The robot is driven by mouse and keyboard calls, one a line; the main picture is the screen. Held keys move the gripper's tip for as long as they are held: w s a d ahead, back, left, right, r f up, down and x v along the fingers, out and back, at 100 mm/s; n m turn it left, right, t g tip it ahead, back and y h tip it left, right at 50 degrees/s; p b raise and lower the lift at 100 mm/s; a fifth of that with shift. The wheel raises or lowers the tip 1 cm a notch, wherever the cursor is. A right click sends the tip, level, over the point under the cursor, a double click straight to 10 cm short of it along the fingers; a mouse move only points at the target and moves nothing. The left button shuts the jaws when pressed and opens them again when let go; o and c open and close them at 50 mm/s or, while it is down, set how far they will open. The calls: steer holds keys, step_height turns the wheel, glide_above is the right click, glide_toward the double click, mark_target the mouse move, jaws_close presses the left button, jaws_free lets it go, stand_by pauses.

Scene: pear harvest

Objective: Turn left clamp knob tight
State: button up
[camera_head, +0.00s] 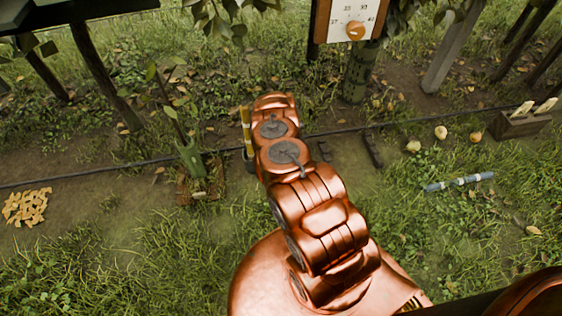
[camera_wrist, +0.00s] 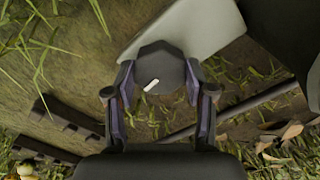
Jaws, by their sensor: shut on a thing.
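In the wrist view a dark, many-sided knob (camera_wrist: 160,60) with a short white mark on its face sits between the two fingers of my gripper (camera_wrist: 159,82). The fingers are closed on it from the left and the right. The white mark slants, its right end a little higher. A pale grey part (camera_wrist: 205,25) lies behind the knob. The clamp's body is mostly hidden, so I cannot tell which clamp this is. In the head view my copper arm hides my gripper and the knob.
Two dark toothed bars (camera_wrist: 68,120) lie on the soil left of my gripper. A dark hose (camera_head: 110,174) crosses the ground. A dial board (camera_head: 350,18) stands at the back. Several pears (camera_head: 440,132), a blue-grey tube (camera_head: 460,182) and a wooden crate (camera_head: 515,127) are at right.

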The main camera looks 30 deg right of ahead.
steer(key=shift+d+m, duration=0.15)
steer(key=shift+m, duration=0.45)
steer(key=o, duration=1.2)
steer(key=shift+c, duration=0.2)
steer(key=shift+r, duration=0.1)
step_height(320, 180, up, 12)
stand_by(0.6)
